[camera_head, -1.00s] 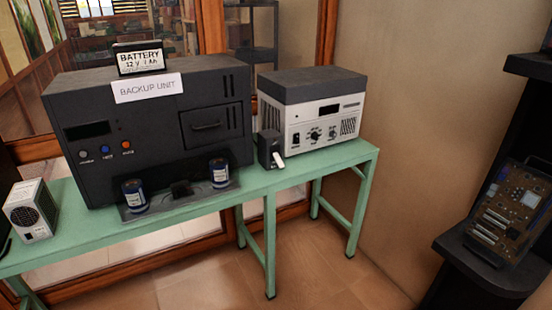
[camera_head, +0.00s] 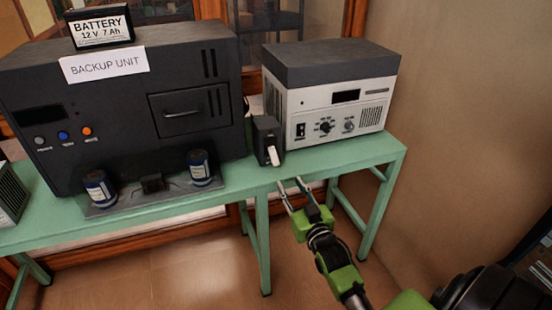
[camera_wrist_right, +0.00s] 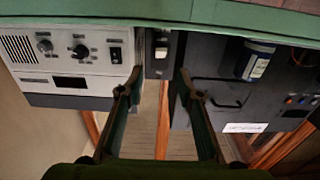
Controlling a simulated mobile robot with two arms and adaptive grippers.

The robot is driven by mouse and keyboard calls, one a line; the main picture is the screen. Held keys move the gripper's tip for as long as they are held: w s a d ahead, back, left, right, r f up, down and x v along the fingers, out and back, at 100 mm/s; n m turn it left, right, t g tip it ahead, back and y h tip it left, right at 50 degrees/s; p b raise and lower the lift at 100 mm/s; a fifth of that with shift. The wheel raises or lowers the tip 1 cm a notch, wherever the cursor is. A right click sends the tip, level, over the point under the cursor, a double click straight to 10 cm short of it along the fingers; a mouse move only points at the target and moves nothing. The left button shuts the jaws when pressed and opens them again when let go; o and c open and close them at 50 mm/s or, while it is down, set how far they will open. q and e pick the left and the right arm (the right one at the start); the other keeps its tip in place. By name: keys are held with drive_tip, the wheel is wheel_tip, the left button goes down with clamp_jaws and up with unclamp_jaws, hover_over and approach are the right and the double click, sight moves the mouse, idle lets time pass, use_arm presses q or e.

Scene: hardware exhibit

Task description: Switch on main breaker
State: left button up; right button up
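A small black breaker box (camera_head: 267,132) with a white lever (camera_head: 273,156) stands on the green table between the backup unit and the grey-white power unit. The lever points downward in the head view. The box and its pale lever (camera_wrist_right: 163,46) also show in the right wrist view, which is upside down. My right gripper (camera_head: 289,182) is open and empty, in front of and slightly below the lever at the table's front edge. Its two fingers (camera_wrist_right: 160,76) are spread on either side of the box's line in the wrist view. No contact is visible. My left gripper is not in view.
The backup unit (camera_head: 112,102) with two blue cylinders in front stands left of the breaker. The power unit (camera_head: 335,105) stands close on its right. A battery (camera_head: 101,27) sits on top of the backup unit. The table's front edge (camera_head: 340,165) is bare at right.

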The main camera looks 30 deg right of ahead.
sight(276, 164)
drive_tip(key=x, duration=1.3)
drive_tip(key=shift+w+a, duration=0.1)
drive_tip(key=shift+a, duration=0.05)
clamp_jaws()
